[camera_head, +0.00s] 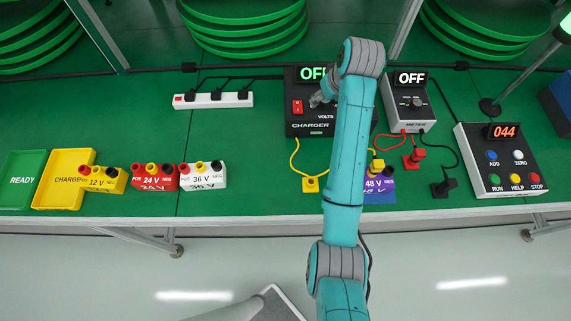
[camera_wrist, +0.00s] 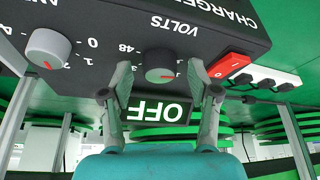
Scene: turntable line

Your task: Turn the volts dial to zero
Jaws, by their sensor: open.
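The black charger (camera_head: 311,126) stands at the back of the green table, its display reading OFF. In the wrist view, turned upside down, its volts dial (camera_wrist: 160,58) is a grey knob with a red mark on the side facing the OFF display (camera_wrist: 160,112). A 48 marking shows left of the dial. My gripper (camera_wrist: 160,76) is open, one finger on each side of the dial; I cannot tell whether either finger touches it.
A second grey dial (camera_wrist: 48,48) is left of my fingers; a red rocker switch (camera_wrist: 230,66) is close on the right. The meter (camera_head: 407,108) stands right of the charger. Coloured batteries, including the red 24 V one (camera_head: 155,177), line the front edge.

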